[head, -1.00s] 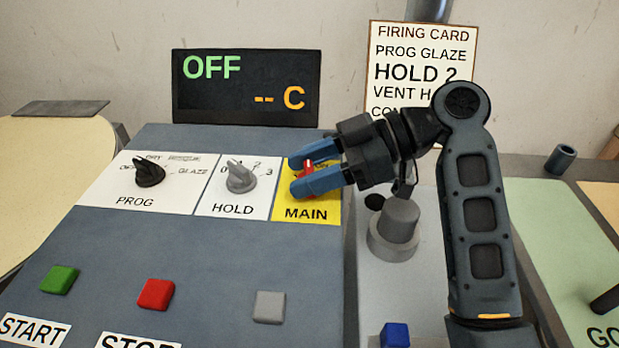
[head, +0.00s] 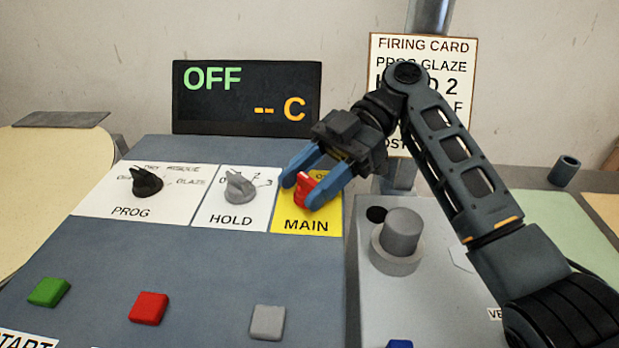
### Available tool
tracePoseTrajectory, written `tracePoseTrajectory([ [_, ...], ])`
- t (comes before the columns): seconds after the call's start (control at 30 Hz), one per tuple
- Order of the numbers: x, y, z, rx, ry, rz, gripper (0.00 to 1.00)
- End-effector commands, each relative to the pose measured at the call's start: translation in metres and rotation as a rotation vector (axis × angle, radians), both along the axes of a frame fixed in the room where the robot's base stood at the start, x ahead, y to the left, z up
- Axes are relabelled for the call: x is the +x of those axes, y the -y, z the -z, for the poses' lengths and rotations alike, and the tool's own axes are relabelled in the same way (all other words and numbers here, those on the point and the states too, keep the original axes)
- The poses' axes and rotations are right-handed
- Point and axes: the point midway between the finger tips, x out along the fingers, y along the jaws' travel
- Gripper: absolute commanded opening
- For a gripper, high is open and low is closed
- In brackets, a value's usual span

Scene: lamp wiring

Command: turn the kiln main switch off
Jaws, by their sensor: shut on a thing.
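The kiln main switch is a red knob (head: 304,187) on the yellow MAIN plate (head: 292,221) of the grey-blue panel. My gripper (head: 297,194) has its two blue fingers on either side of the red knob, shut on it. The fingers and the gripper body hide part of the knob and most of the plate's upper markings, so I cannot read the switch position from its scale. The display (head: 247,98) behind the panel reads OFF in green and "-- C" in orange.
The black PROG knob (head: 147,182) and grey HOLD knob (head: 239,187) stand to the left. Green (head: 49,292), red (head: 148,308) and grey (head: 267,322) buttons lie in front. A grey cylinder (head: 401,234) stands close on the right. The firing card (head: 455,90) hangs behind my arm.

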Motion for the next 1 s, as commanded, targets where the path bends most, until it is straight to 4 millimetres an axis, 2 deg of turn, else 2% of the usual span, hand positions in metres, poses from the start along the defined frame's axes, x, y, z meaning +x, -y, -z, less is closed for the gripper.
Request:
tracePoseTrajectory([
  [0.47,-0.0011,-0.0007,0.0014,-0.002,-0.001,-0.014,0.18],
  [0.5,-0.0011,-0.0007,0.0014,-0.001,-0.001,-0.014,0.52],
  [0.7,-0.0007,-0.0006,0.0008,-0.001,-0.001,-0.014,0.69],
  [1.0,0.003,0.0028,-0.0014,-0.001,0.0,-0.012,0.69],
])
